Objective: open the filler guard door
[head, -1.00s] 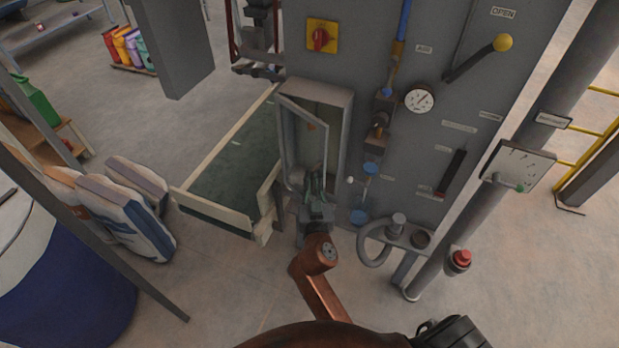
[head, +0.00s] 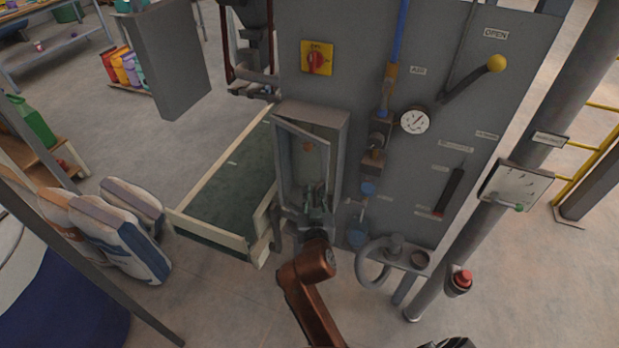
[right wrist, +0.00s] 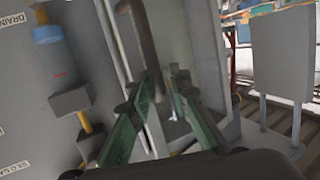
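The filler guard door (head: 288,165) is a grey framed panel with a clear pane on the grey box at the front of the filler cabinet. It stands ajar, at an angle to the box. My right gripper (head: 318,192) is at the door's lower part. In the right wrist view, the green fingers of my right gripper (right wrist: 162,85) stand apart on either side of a dark bar handle (right wrist: 140,35). A gap seems to show beside the bar; firm contact cannot be made out. My left gripper is not in view.
The cabinet (head: 440,90) carries a yellow-knobbed lever (head: 496,63), a gauge (head: 415,120) and a red switch (head: 317,59). A green-topped conveyor (head: 225,190) lies left of the door. A grey post (head: 470,240) with a red button (head: 461,280) stands right.

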